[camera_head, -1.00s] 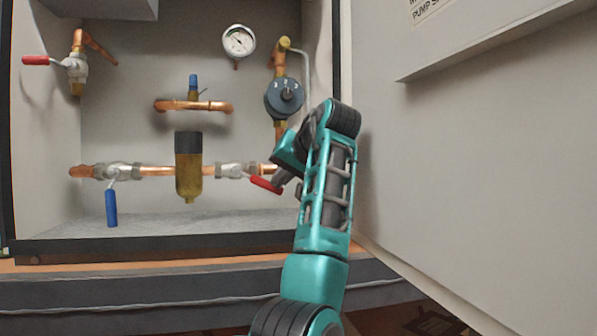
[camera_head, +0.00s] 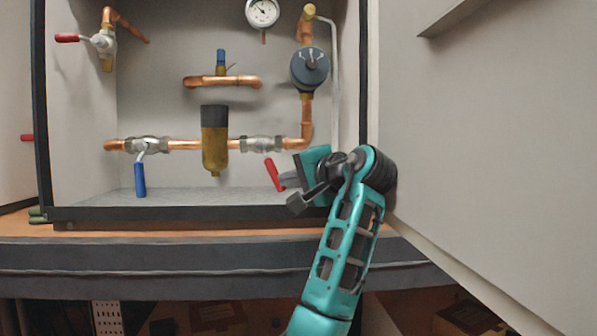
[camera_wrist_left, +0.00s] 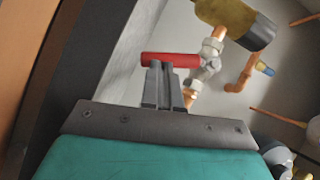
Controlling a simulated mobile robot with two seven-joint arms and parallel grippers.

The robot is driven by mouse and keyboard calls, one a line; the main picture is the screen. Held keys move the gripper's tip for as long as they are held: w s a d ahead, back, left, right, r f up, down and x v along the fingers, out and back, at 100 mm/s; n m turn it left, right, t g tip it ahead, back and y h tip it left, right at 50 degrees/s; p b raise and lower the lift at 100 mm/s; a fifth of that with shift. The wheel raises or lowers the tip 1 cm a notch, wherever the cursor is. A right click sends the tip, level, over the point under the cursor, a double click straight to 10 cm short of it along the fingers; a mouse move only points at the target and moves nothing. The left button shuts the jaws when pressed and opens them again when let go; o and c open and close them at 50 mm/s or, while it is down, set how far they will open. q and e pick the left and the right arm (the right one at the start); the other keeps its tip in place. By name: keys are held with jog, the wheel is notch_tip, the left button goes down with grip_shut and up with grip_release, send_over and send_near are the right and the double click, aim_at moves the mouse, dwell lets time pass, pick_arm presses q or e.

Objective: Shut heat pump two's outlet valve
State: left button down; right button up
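The red lever handle (camera_head: 273,175) belongs to the valve (camera_head: 262,144) on the right of the lower copper pipe. The handle hangs down from the valve, tilted to the lower right. My left gripper (camera_head: 288,179) is at the handle's right side, its fingertips against or very near it. In the left wrist view the two grey fingers (camera_wrist_left: 165,82) lie close together and look shut, with the red handle (camera_wrist_left: 168,60) crossing at their tips, not between them. I cannot tell whether they touch. No label shows which pump this valve serves. My right gripper is out of view.
A blue-handled valve (camera_head: 140,179) sits left on the same pipe, and a brass filter (camera_head: 214,140) hangs between. A red-handled valve (camera_head: 68,38) is at upper left. A grey dial pump (camera_head: 310,67) is above my gripper. The open cabinet door (camera_head: 480,140) bounds the right.

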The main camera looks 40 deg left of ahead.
pick_arm(q)
jog(key=shift+s+a+f, duration=0.15)
jog(key=shift+s+a, duration=0.1)
jog(key=shift+a, duration=0.05)
jog(key=shift+m, duration=0.3)
dwell(0.3)
notch_tip(320, 180, up, 20)
jog(key=p, duration=0.2)
dwell(0.3)
jog(key=shift+d, duration=0.1)
dwell(0.5)
